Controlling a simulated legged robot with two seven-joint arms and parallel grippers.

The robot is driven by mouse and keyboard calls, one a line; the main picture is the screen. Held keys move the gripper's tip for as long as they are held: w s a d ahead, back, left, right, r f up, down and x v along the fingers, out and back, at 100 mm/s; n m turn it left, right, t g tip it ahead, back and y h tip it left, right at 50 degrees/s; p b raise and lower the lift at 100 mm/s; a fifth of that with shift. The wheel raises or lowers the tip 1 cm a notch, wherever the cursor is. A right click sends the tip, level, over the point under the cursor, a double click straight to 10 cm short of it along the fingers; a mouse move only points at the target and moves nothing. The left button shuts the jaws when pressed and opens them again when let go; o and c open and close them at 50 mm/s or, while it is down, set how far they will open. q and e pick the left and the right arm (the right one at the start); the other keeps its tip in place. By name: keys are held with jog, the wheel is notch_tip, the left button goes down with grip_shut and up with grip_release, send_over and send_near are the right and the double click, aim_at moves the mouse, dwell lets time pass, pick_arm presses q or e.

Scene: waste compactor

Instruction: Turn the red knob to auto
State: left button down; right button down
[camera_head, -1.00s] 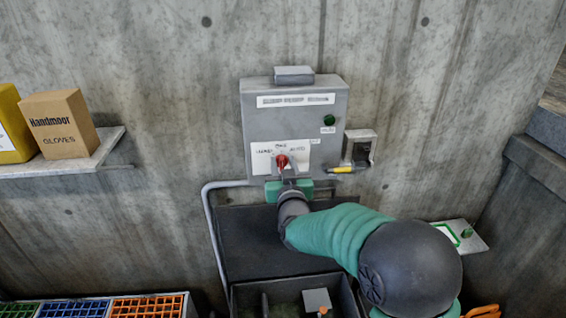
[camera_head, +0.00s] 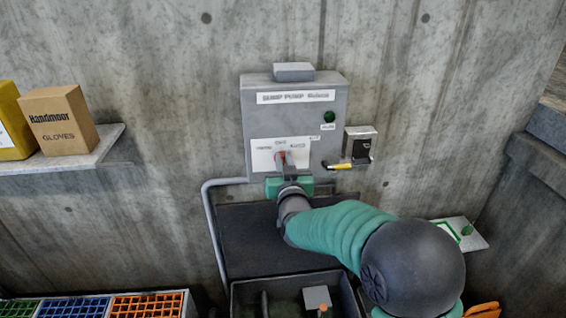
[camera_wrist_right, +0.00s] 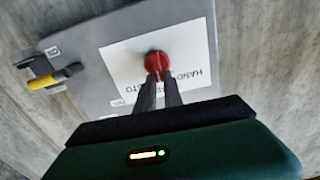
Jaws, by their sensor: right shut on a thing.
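The red knob (camera_head: 281,157) sits on a white label plate (camera_head: 262,158) low on the grey control box (camera_head: 296,126) on the wall. My right gripper (camera_head: 287,166) is at the knob from below and hides much of it. In the right wrist view the red knob (camera_wrist_right: 157,61) shows between my right gripper's dark fingers (camera_wrist_right: 159,80), which are shut on it. The label has HAND at one side and AUTO at the other, partly hidden by the fingers. The knob's exact pointing is hard to tell. My left gripper is not in view.
A small grey box (camera_head: 361,146) with a yellow-handled lever (camera_head: 340,166) is right of the control box. A green button (camera_head: 329,117) is on the box. A shelf (camera_head: 100,150) with a gloves carton (camera_head: 60,122) is at left. Crates (camera_head: 146,304) are below.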

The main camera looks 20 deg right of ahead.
jog(key=shift+s+d+f+m+b, duration=0.1)
jog(key=shift+d+f+m+b, duration=0.1)
jog(key=shift+m+b, duration=1.35)
jog(key=shift+s+d+f+m+b, duration=0.1)
jog(key=shift+d+m+b, duration=0.15)
jog(key=shift+m+b, duration=1.3)
jog(key=shift+d+f+m+b, duration=0.1)
jog(key=shift+d+m+b, duration=0.1)
jog(key=shift+m+b, duration=1.35)
jog(key=shift+n+b, duration=0.35)
jog(key=c, duration=1.5)
grip_release()
jog(key=shift+d, duration=0.1)
jog(key=shift+o, duration=0.2)
jog(key=shift+s+r, duration=0.1)
jog(key=p+v, duration=0.2)
jog(key=v, duration=1.4)
jog(key=shift+s, duration=0.3)
